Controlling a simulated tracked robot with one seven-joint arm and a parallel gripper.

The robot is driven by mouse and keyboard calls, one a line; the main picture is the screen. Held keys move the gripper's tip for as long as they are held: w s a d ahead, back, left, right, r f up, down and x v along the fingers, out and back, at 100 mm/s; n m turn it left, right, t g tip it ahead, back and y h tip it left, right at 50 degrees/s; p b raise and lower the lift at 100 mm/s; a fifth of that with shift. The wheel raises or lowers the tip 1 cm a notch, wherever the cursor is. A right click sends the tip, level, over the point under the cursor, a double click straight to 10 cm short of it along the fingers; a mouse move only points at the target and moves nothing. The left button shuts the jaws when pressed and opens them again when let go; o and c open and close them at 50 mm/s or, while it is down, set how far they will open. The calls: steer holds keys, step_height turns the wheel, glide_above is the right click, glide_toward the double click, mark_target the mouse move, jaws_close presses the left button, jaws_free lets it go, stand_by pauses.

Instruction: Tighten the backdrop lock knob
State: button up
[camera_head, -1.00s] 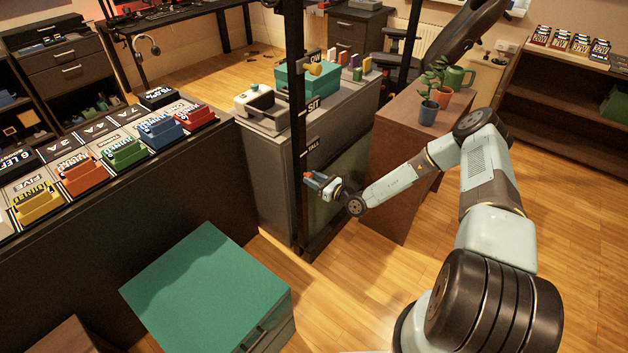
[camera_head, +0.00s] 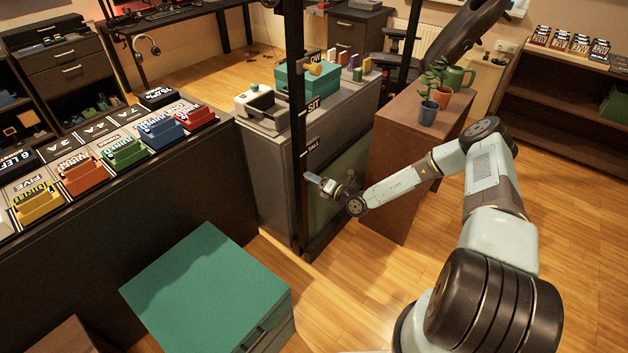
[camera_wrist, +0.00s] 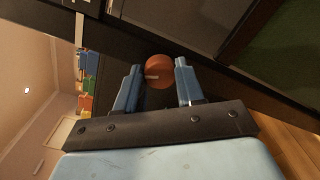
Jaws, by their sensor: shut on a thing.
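A round orange-red knob (camera_wrist: 158,72) with a pale mark on its face sits on a dark post in the wrist view. My gripper (camera_wrist: 158,82) has one pale blue finger on each side of it and is shut on it. In the head view my gripper (camera_head: 312,179) is at the black upright post (camera_head: 299,120), below the "TALL" label (camera_head: 313,146). There the knob is hidden by the fingers.
A grey cabinet (camera_head: 262,190) stands behind the post. A brown cabinet (camera_head: 400,170) with potted plants is to the right. A green-topped box (camera_head: 205,285) stands in front.

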steer(key=shift+w+d+f+m, duration=0.1)
steer(key=shift+w+d+m, duration=0.05)
steer(key=shift+m, duration=0.8)
steer(key=shift+w+d+m, duration=0.1)
steer(key=shift+d+m, duration=0.05)
steer(key=shift+m, duration=0.8)
steer(key=o, duration=0.8)
steer(key=shift+f, duration=0.1)
steer(key=shift+c, duration=0.2)
steer(key=shift+o, duration=1.4)
steer(key=shift+s+a, duration=0.1)
steer(key=shift+a, duration=0.05)
steer(key=v, duration=1.4)
